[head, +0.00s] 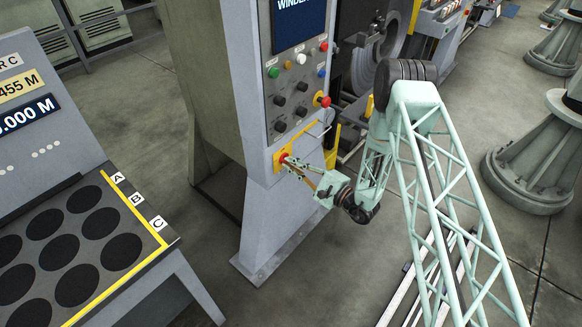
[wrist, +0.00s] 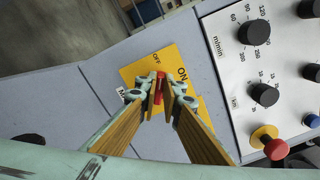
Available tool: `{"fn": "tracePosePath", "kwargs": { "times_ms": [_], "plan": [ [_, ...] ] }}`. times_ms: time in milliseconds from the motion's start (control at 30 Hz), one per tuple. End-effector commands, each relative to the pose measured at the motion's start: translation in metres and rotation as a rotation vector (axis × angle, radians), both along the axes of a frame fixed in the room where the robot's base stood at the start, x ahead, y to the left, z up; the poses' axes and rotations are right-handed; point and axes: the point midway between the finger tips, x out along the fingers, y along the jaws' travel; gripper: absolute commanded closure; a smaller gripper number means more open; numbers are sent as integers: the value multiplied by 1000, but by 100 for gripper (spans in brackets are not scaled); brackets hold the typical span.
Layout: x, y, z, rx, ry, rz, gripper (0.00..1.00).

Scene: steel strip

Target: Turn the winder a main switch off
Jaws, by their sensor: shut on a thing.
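The main switch is a red handle (wrist: 159,88) on a yellow plate (wrist: 136,72) with the words OFF and ON. In the head view the yellow plate (head: 309,133) sits low on the front of the grey winder cabinet, and the red handle (head: 284,158) shows at its lower left. My gripper (wrist: 160,100) is shut on the red handle, one finger on each side. In the head view my gripper (head: 288,163) reaches the plate from the right. In the wrist view the handle's upper end lies between the two words; its exact setting is hard to tell.
Black knobs (wrist: 264,94) and a red mushroom button on a yellow base (wrist: 268,140) are beside the plate. A grab handle (head: 322,130) sticks out near the plate in the head view. A desk with round black pads (head: 163,245) stands at the left. Floor is open between.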

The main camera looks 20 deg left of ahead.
Motion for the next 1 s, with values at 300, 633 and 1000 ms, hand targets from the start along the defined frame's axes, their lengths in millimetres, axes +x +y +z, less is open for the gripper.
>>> {"fn": "tracePosePath", "kwargs": {
  "times_ms": [300,633,1000],
  "plan": [
    [-1,1,-5,-92,-232,-1,100],
    [-2,1,-8,-175,-437,0,100],
    [-2,1,-7,-215,-539,0,100]
  ]
}}
